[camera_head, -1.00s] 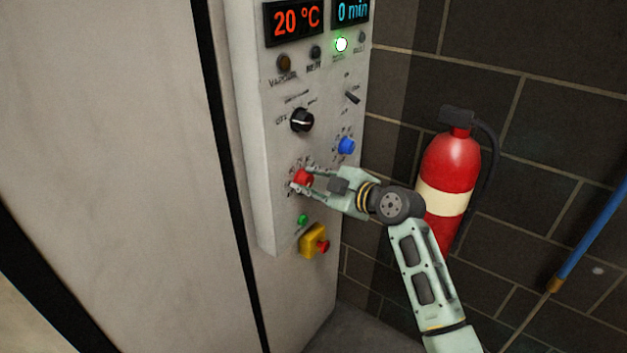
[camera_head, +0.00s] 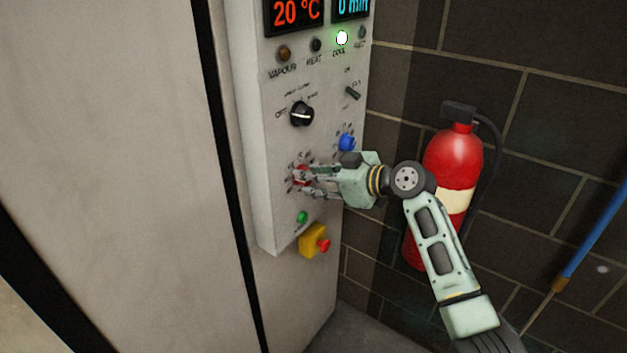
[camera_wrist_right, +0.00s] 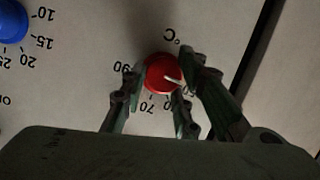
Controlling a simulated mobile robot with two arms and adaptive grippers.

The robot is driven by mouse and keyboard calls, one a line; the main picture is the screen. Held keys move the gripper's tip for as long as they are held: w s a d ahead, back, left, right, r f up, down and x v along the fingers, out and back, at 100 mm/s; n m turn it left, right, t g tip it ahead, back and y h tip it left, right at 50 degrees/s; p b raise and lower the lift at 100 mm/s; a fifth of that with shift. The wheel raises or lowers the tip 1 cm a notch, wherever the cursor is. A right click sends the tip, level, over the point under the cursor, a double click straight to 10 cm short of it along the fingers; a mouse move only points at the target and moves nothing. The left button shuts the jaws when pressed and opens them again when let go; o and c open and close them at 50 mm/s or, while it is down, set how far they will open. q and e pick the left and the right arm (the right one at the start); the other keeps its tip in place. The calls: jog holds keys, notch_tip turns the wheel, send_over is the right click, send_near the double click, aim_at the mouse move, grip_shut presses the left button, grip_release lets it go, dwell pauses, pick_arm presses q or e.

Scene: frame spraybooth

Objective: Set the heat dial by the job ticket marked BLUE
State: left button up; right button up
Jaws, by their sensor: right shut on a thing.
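The red heat dial (camera_head: 301,173) sits on the control panel (camera_head: 262,205), low down, with a ring of numbers around it. My right gripper (camera_head: 309,176) is shut on the dial and partly covers it. In the right wrist view the red dial (camera_wrist_right: 160,70) lies between the fingers of the right gripper (camera_wrist_right: 163,76). Its white pointer line aims to the lower right in that view, close to a finger. The marks 90 and 70 and a °C sign are readable there; other numbers are partly hidden. No job ticket is in view. My left gripper is not in view.
A blue dial (camera_head: 347,142) is above and right of the red one. A black selector (camera_head: 302,114) is above, a green button (camera_head: 302,217) and yellow-red stop button (camera_head: 314,241) below. The display (camera_head: 294,12) reads 20 °C. A fire extinguisher (camera_head: 453,160) is on the wall.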

jog(key=shift+w+d+r+m, duration=0.25)
jog(key=shift+w+r+m, duration=0.1)
jog(key=shift+m, duration=0.15)
jog(key=shift+s+y, duration=0.1)
jog(key=shift+y, duration=0.2)
jog(key=o, duration=0.8)
jog(key=shift+o, duration=0.9)
jog(key=shift+w+f, duration=0.2)
jog(key=shift+s, duration=0.2)
jog(key=v, duration=1.2)
jog(key=shift+b, duration=0.3)
